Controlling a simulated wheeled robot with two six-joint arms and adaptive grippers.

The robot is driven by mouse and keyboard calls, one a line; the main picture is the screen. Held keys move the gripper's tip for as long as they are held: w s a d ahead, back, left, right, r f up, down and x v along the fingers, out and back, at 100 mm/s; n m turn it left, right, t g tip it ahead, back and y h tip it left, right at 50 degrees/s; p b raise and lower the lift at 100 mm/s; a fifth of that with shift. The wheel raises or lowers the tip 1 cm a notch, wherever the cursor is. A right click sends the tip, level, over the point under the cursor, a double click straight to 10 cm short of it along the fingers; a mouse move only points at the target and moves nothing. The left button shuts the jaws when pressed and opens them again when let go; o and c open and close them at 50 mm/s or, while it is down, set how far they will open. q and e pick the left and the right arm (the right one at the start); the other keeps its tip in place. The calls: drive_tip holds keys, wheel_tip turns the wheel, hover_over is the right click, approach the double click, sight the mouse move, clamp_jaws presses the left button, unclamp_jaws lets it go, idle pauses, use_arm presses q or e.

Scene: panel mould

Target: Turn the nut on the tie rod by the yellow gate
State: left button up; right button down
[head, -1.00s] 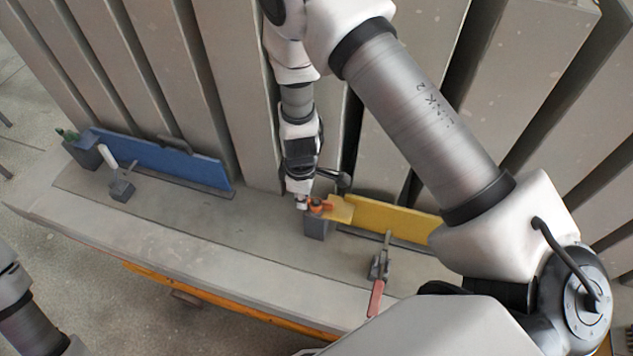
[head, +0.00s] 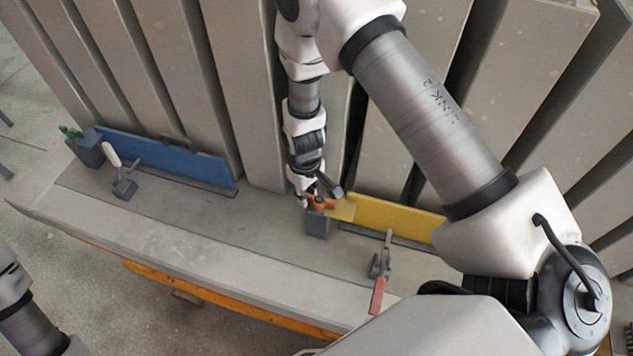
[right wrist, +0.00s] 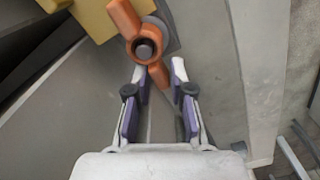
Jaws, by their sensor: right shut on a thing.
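The yellow gate (head: 398,217) stands upright on the bench at centre right. At its left end is a grey block (head: 316,226) with the orange winged nut (head: 319,203) on it. In the right wrist view the nut (right wrist: 124,18) sits around the round grey tie rod end (right wrist: 145,48), beside a yellow plate (right wrist: 94,20). My right gripper (head: 308,196) is at the nut. My left gripper is out of view.
A toggle clamp with a red handle (head: 377,296) stands in front of the yellow gate. At left are a blue gate (head: 165,162), a green nut (head: 70,133) on a block and a white-handled clamp (head: 112,156). Grey upright panels (head: 235,90) rise close behind. The middle of the bench is clear.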

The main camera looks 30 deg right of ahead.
drive_tip(key=shift+w+r+m, duration=0.3)
drive_tip(key=shift+w, duration=0.35)
drive_tip(key=c, duration=1.4)
unclamp_jaws()
drive_tip(key=shift+c, duration=0.2)
drive_tip(key=o, duration=0.5)
drive_tip(key=shift+d, duration=0.25)
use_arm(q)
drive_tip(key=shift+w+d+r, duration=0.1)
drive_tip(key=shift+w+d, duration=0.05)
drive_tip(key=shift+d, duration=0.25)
use_arm(e)
drive_tip(key=shift+s+d+f, duration=0.25)
drive_tip(key=shift+d+f, duration=0.05)
drive_tip(key=shift+f, duration=0.05)
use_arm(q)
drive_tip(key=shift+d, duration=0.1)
use_arm(e)
drive_tip(key=shift+d, duration=0.1)
